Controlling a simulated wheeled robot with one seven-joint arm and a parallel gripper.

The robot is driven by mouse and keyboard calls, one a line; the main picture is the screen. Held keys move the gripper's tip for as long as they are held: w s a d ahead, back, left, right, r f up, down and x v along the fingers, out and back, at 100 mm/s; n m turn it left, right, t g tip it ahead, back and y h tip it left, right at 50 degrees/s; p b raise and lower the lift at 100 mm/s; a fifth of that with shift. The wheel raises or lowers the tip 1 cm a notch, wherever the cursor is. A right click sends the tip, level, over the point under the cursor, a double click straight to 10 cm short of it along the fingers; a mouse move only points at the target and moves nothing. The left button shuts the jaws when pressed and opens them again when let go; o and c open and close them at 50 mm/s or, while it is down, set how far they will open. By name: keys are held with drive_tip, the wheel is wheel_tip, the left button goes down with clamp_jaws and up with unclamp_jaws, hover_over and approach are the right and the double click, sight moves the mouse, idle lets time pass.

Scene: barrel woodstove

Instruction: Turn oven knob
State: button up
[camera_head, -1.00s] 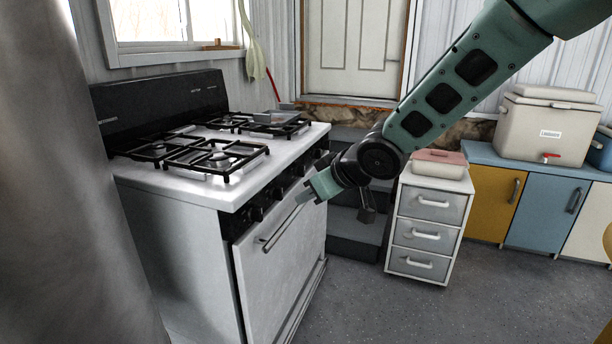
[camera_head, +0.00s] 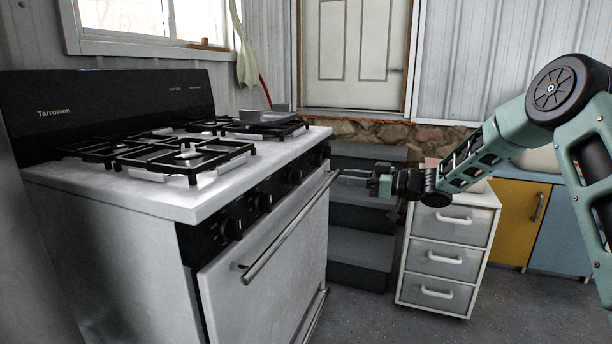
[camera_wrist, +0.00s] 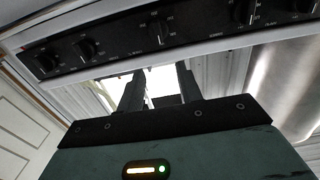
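The white stove (camera_head: 265,265) stands at the left with a black front strip that carries several black knobs. In the head view a near knob (camera_head: 231,228) and a middle knob (camera_head: 262,203) face right, above the oven door handle (camera_head: 290,230). My gripper (camera_head: 352,174) is to the right of the stove's far end, with its fingers pointing left toward the front. In the wrist view the two fingers of my gripper (camera_wrist: 160,76) are apart with nothing between them. A knob (camera_wrist: 158,30) lies ahead between their lines, and I see no contact.
A small white drawer cabinet (camera_head: 443,255) stands under and behind my arm. Dark steps (camera_head: 360,255) lie between it and the stove. The oven door handle juts out below the knobs. The floor in front of the stove is clear.

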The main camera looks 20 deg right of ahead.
sight(296, 177)
drive_tip(key=b+x, duration=0.1)
drive_tip(key=x, duration=1.1)
drive_tip(key=shift+a+b, duration=0.2)
drive_tip(key=shift+b, duration=0.15)
clamp_jaws()
